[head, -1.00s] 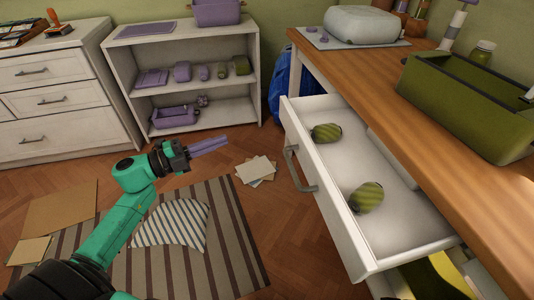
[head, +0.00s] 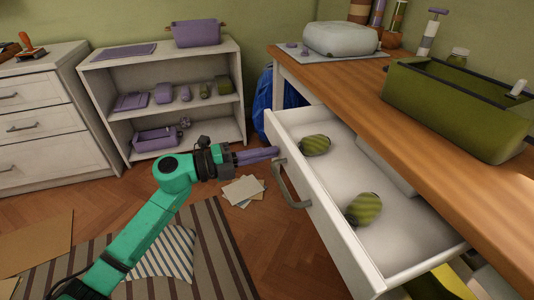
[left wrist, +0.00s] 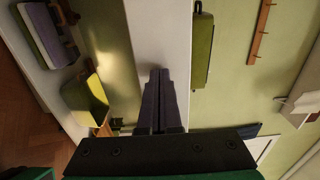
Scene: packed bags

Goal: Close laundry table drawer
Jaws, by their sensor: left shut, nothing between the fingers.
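The white table drawer (head: 345,238) is pulled out of the wooden-topped table (head: 425,140), with its grey bar handle (head: 287,187) on the front. Two striped green objects, one nearer (head: 363,208) and one farther (head: 316,145), lie inside it. My left gripper (head: 276,153) is shut and empty, its purple fingers together, at the far upper corner of the drawer front, just above the handle. I cannot tell whether it touches the drawer. The shut fingers also show in the left wrist view (left wrist: 159,82). My right gripper is not in view.
A green bin (head: 450,115) and a grey rounded case (head: 340,38) stand on the tabletop. A white shelf (head: 110,72) with purple things and a white dresser (head: 48,135) stand behind. Papers (head: 243,190) and a striped cushion (head: 165,250) lie on the floor.

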